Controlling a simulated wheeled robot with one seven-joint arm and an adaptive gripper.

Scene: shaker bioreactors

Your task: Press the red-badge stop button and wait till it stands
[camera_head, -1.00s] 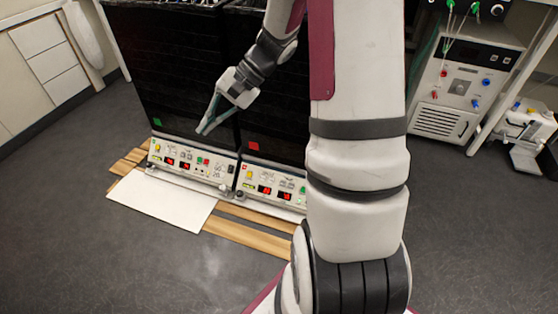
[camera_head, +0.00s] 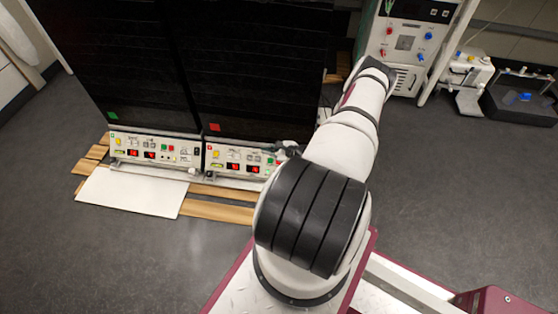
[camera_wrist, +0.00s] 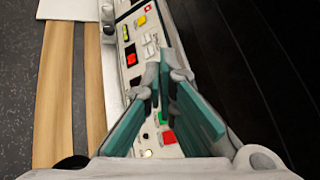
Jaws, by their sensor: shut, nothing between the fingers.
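The red-badge shaker is the right dark cabinet, with a red square badge (camera_head: 214,127) above its control panel (camera_head: 212,168). Its red displays are lit. In the wrist view the panel shows a lit red display (camera_wrist: 131,59), a green button (camera_wrist: 163,117) and a red button (camera_wrist: 168,136) beside it. My gripper (camera_wrist: 163,72) is shut and empty, its teal fingers over the panel near these buttons. I cannot tell whether the tips touch the panel. In the head view my arm hides most of the gripper and the panel's right end.
The green-badge shaker (camera_head: 113,115) stands directly to the left with a similar panel. A white board (camera_head: 130,192) and wooden slats (camera_head: 215,212) lie on the floor in front. A white instrument (camera_head: 405,45) stands at the back right. Grey floor is open at the left front.

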